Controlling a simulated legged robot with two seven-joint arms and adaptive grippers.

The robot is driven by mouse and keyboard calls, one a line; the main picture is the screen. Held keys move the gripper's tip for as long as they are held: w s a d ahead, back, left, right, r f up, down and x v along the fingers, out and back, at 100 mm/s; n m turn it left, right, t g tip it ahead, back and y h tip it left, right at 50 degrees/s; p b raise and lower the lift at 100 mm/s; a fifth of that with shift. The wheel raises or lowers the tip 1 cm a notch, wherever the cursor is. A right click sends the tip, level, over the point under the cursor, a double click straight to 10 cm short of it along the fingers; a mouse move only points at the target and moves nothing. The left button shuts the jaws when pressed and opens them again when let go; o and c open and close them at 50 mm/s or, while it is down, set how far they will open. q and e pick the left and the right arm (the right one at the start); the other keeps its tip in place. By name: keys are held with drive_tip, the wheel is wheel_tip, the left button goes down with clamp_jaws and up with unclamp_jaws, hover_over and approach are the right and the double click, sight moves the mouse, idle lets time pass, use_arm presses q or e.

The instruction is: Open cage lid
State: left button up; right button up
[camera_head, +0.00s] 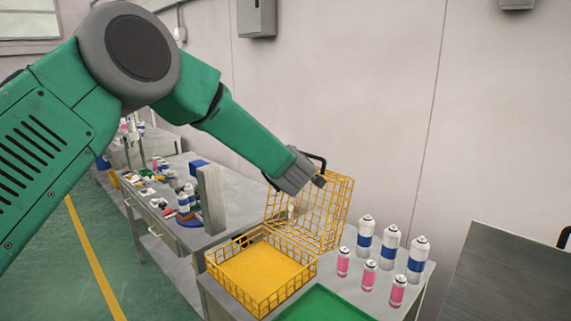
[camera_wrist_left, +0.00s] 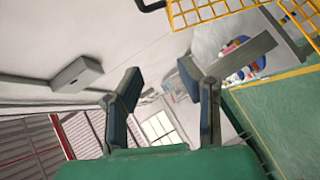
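The yellow wire cage (camera_head: 262,272) stands on the near bench with its yellow floor exposed. Its wire lid (camera_head: 335,212) is raised, standing steeply at the cage's back right side. A dark handle (camera_head: 318,158) shows at the lid's top edge. My left gripper (camera_head: 308,180) is at the upper part of the lid, in front of it and near the handle; contact cannot be told. In the left wrist view its fingers (camera_wrist_left: 163,98) are spread with nothing between them, and yellow lid wires (camera_wrist_left: 205,10) lie at the upper right. My right gripper is not in view.
White-and-blue cans (camera_head: 389,250) and pink cans (camera_head: 369,276) stand right of the cage. A green tray (camera_head: 322,307) lies in front. A cluttered bench (camera_head: 160,210) is behind left, with a wall behind. A grey panel (camera_head: 510,280) is at right.

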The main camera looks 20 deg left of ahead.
use_arm(q)
drive_tip(key=shift+a+v, duration=0.25)
drive_tip(key=shift+v, duration=3.35)
drive_tip(key=s+a+f+m+g+h, duration=0.15)
drive_tip(key=s+f+m, duration=0.25)
drive_tip(key=s+f, duration=0.45)
drive_tip(key=s+f+m+g+h, duration=0.2)
drive_tip(key=s+f+m, duration=0.25)
drive_tip(key=f, duration=0.75)
drive_tip(key=s+a+f+m+g+h, duration=0.1)
drive_tip(key=s+f+m+g, duration=0.15)
drive_tip(key=s+f, duration=0.6)
drive_tip(key=s+f+m+g+h, duration=0.1)
drive_tip(key=s+f+m+g, duration=0.25)
drive_tip(key=s, duration=0.65)
drive_tip(key=s+a+f+m+g, duration=0.15)
drive_tip(key=s+f, duration=0.25)
drive_tip(key=s, duration=0.6)
drive_tip(key=s+f+m+g+h, duration=0.1)
drive_tip(key=s+f+m+g, duration=0.25)
drive_tip(key=s, duration=0.75)
drive_tip(key=w+d+f+t+b, duration=0.1)
drive_tip(key=w+f+b, duration=0.2)
drive_tip(key=f+b, duration=1.1)
drive_tip(key=shift+w+d+f+m+b, duration=0.3)
drive_tip(key=shift+f+m+b, duration=0.1)
drive_tip(key=shift+b, duration=0.2)
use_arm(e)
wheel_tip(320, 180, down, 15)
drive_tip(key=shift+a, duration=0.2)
